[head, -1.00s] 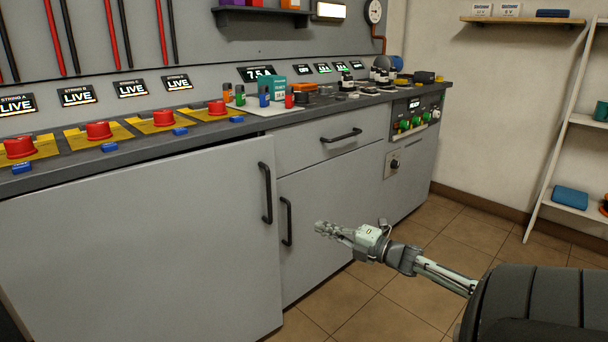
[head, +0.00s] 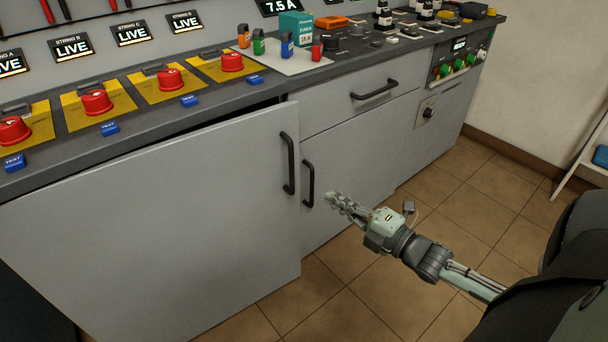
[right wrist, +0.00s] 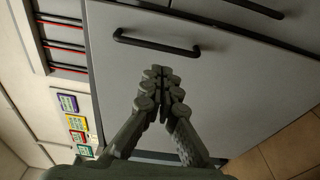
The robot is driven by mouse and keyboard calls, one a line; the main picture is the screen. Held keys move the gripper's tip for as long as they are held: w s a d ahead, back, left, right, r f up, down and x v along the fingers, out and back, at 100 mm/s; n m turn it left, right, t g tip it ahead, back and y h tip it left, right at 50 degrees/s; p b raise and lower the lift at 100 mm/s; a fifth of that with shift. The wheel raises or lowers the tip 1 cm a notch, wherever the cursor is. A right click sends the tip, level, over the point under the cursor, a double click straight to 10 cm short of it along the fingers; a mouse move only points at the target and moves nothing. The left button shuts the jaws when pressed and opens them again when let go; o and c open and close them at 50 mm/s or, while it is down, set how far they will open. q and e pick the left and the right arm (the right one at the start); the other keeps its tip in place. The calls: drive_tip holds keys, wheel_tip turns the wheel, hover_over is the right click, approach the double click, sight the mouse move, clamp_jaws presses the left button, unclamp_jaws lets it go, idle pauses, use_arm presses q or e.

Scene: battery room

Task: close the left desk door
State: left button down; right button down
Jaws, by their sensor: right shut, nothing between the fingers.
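The left desk door (head: 150,235) is a wide grey panel with a black upright handle (head: 288,162) near its right edge. It stands slightly open: a dark gap shows under the worktop, and its right edge sits proud of the neighbouring door. My right gripper (head: 332,198) is shut and empty, to the right of that handle in the picture. In the right wrist view its fingertips (right wrist: 160,72) point at a grey door panel (right wrist: 240,85), below a black handle (right wrist: 155,45); contact cannot be told. My left gripper is not in view.
The neighbouring door (head: 345,175) has its own black handle (head: 308,184), with a drawer (head: 360,95) above it. Red buttons (head: 97,102) and blue test switches line the worktop (head: 150,120). Tiled floor (head: 380,300) is clear in front.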

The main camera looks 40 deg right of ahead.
sight(293, 173)
drive_tip(key=w, duration=0.3)
drive_tip(key=w+a, duration=0.1)
drive_tip(key=w, duration=0.3)
drive_tip(key=w+a, duration=0.1)
drive_tip(key=w, duration=0.2)
drive_tip(key=shift+w, duration=0.2)
